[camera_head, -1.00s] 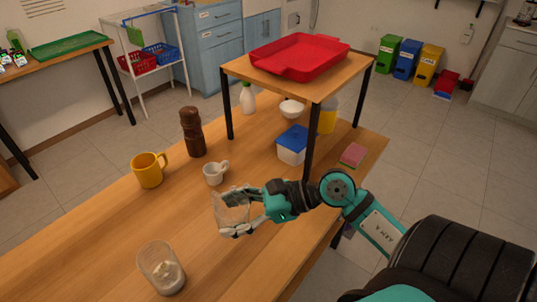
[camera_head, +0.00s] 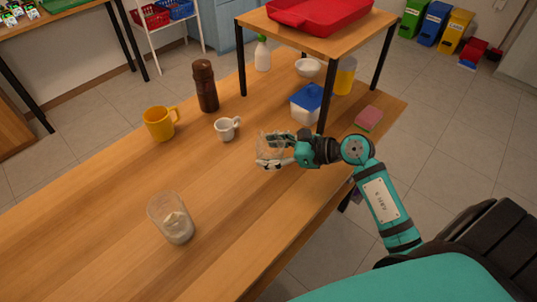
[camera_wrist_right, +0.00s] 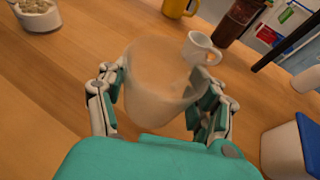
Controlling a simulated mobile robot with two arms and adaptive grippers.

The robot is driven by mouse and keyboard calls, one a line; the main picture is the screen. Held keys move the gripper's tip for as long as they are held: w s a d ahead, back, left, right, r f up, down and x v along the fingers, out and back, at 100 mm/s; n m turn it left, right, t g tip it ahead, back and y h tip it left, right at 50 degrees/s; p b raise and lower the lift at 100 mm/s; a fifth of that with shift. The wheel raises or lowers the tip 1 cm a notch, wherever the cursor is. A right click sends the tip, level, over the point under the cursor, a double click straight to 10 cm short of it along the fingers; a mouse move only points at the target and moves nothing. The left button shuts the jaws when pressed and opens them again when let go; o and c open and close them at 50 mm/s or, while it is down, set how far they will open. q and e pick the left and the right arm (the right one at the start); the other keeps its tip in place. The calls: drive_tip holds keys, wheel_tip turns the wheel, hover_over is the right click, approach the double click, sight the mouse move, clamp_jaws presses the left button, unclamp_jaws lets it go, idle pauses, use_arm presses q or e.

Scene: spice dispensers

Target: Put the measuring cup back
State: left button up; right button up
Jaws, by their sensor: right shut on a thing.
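My right gripper (camera_head: 267,151) is shut on a clear, see-through cup (camera_wrist_right: 150,85), which looks like the measuring cup. In the right wrist view the cup sits between both fingers (camera_wrist_right: 160,103) and looks empty. In the head view the cup is faint, held over the wooden table (camera_head: 110,215), right of a small white mug (camera_head: 227,129). I cannot tell whether its base touches the table. A second clear container (camera_head: 170,220) with white contents stands at the front left, apart from the gripper. My left gripper is not in view.
A yellow mug (camera_head: 159,124) and a brown grinder (camera_head: 205,87) stand behind and left. A blue-lidded box (camera_head: 306,104) stands beside a leg of the raised shelf (camera_head: 318,43), which bears a red tray (camera_head: 335,14). A pink sponge (camera_head: 369,118) lies at the right.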

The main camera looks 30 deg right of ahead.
drive_tip(key=shift+w, duration=0.45)
drive_tip(key=shift+f, duration=0.25)
wheel_tip(320, 180, down, 3)
drive_tip(key=shift+r, duration=0.1)
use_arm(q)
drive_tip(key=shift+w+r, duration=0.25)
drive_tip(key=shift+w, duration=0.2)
use_arm(e)
drive_tip(key=shift+f, duration=0.3)
drive_tip(key=o, duration=1.4)
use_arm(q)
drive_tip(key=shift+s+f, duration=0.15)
